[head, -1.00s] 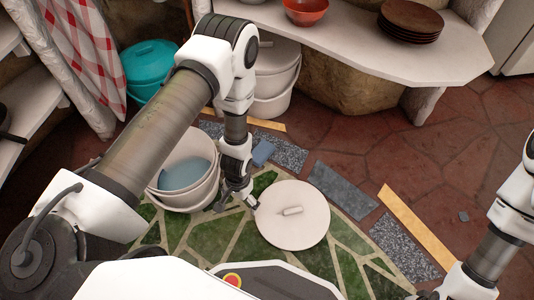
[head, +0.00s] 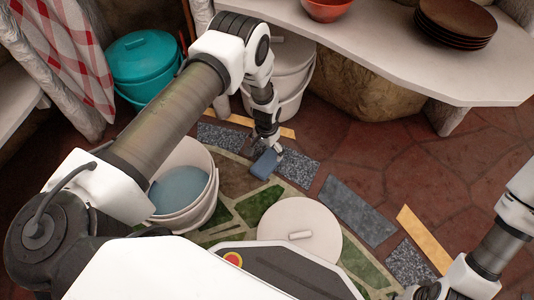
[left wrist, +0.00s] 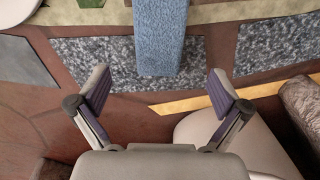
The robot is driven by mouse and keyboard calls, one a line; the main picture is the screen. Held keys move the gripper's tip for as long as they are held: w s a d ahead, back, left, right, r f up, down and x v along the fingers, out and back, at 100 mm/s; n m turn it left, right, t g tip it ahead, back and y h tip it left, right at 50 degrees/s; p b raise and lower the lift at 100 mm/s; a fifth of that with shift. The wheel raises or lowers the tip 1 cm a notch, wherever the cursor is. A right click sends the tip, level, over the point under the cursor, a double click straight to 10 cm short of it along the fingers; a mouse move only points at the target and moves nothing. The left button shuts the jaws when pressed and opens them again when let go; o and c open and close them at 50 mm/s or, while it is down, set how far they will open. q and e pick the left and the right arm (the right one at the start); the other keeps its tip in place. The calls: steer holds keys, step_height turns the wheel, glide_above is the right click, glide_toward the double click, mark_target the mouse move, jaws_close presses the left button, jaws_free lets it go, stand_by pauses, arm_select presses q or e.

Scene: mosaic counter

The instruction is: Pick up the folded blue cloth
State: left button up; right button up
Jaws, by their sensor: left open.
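The folded blue cloth (head: 264,164) lies on the floor past the white bucket, by the speckled grey tiles. In the left wrist view the cloth (left wrist: 158,38) is a long blue block at the top centre, in line with the gap between my fingers. My left gripper (head: 270,147) is at the cloth's far end in the head view. In the left wrist view my left gripper (left wrist: 157,92) is open and empty, its fingers spread wider than the cloth.
A white bucket (head: 210,212) of bluish liquid stands left of the cloth. A round white lid (head: 325,225) lies nearer me. A teal bucket (head: 142,60) is at the left.

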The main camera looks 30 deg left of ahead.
mark_target(266, 162)
arm_select(q)
steer(key=f+b, duration=0.1)
steer(key=f, duration=0.1)
steer(key=f+b, duration=0.2)
steer(key=f, duration=0.1)
steer(key=f+b, duration=0.2)
steer(key=shift+s+f, duration=0.25)
steer(key=shift+f, duration=0.15)
steer(key=shift+r, duration=0.2)
steer(key=c, duration=1.2)
